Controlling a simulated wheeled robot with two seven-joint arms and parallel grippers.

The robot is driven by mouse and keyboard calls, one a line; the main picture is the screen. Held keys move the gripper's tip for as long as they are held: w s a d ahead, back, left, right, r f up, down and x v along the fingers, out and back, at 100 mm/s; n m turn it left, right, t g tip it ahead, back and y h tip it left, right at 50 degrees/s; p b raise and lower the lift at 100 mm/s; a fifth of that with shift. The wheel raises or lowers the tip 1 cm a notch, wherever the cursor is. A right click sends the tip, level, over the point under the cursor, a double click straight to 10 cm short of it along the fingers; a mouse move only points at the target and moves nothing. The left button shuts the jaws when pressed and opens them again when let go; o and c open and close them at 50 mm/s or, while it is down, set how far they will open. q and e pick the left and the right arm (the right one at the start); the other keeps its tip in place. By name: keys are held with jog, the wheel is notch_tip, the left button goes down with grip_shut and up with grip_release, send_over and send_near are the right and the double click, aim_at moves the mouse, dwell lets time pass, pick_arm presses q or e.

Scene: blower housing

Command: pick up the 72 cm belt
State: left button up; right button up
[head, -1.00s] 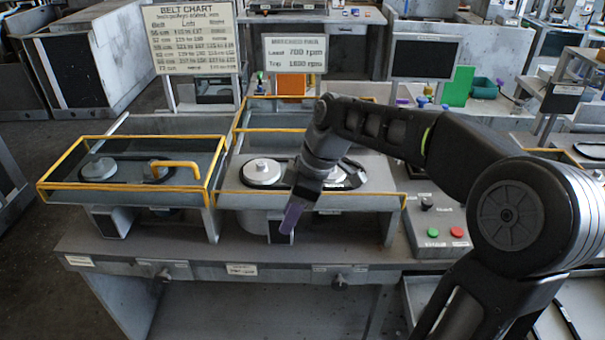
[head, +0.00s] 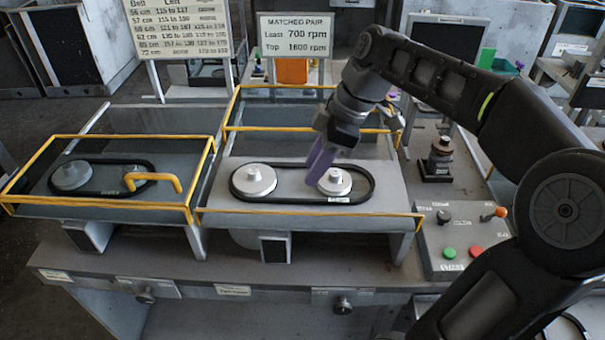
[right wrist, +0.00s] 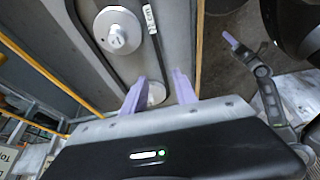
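A black belt (head: 373,186) loops around two pale pulleys (head: 254,181) on the right-hand deck. It carries a small white tag, unreadable here; I cannot confirm its length. It also shows in the right wrist view (right wrist: 160,55). Another black belt (head: 98,161) loops around the left-hand unit's pulleys. My right gripper (head: 312,180), with purple fingers, points down by the right pulley. My left gripper (right wrist: 230,38) shows only partly there.
Yellow rails (head: 310,212) edge both units. A control box (head: 460,240) with green and red buttons and an orange-tipped lever stands at right. A dark spindle (head: 438,158) stands behind it. A belt chart (head: 180,28) and an rpm sign (head: 295,36) stand behind.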

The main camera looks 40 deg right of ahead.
aim_at(294, 199)
jog(key=shift+s+a, duration=0.1)
jog(key=shift+a, duration=0.05)
jog(key=shift+x, duration=1.3)
jog(key=shift+f+p, duration=0.15)
jog(key=shift+p, duration=0.15)
jog(key=p+x, duration=0.1)
jog(key=x, duration=0.4)
jog(key=shift+a, duration=0.1)
grip_shut()
